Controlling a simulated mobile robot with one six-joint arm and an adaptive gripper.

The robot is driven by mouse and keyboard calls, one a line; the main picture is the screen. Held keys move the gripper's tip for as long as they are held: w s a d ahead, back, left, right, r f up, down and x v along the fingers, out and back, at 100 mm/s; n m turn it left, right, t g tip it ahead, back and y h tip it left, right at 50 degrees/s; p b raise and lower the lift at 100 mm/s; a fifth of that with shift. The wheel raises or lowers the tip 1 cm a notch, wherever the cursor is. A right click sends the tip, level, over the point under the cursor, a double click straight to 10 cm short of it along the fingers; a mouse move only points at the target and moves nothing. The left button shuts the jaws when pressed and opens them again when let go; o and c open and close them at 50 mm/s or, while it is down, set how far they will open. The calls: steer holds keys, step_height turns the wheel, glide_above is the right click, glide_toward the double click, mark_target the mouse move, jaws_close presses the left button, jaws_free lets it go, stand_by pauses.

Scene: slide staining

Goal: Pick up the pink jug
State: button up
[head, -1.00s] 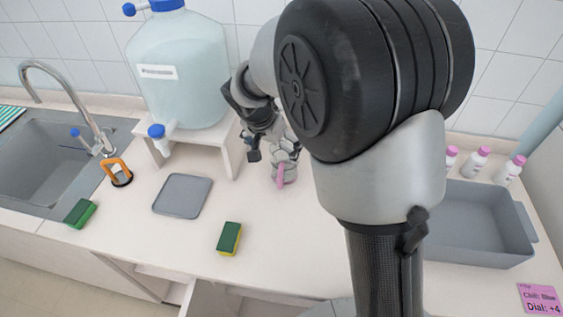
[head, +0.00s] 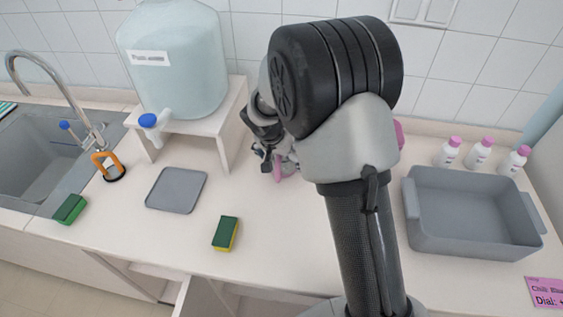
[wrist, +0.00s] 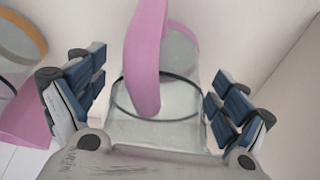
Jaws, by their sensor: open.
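The pink jug is a clear vessel with a pink handle (wrist: 147,60). In the wrist view it stands between the fingers of my gripper (wrist: 160,95), with its handle toward the camera. My gripper is open, with one finger pad at each side of the jug and a gap visible at both sides. In the head view my gripper (head: 267,158) is low over the counter beside the platform, and only the jug's pink handle (head: 278,170) and a little of its body show. My arm and gripper hide the rest.
A large water carboy (head: 178,75) stands on a white platform (head: 233,125) left of my gripper. A grey tray (head: 176,190), a sponge (head: 225,233) and a grey basin (head: 470,242) lie around. Several pink-capped bottles (head: 478,155) stand behind the basin. Another pink object (head: 399,134) shows behind my arm.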

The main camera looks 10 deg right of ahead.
steer(key=shift+r, duration=0.1)
steer(key=shift+s, duration=0.1)
steer(key=c, duration=1)
steer(key=shift+c, duration=0.2)
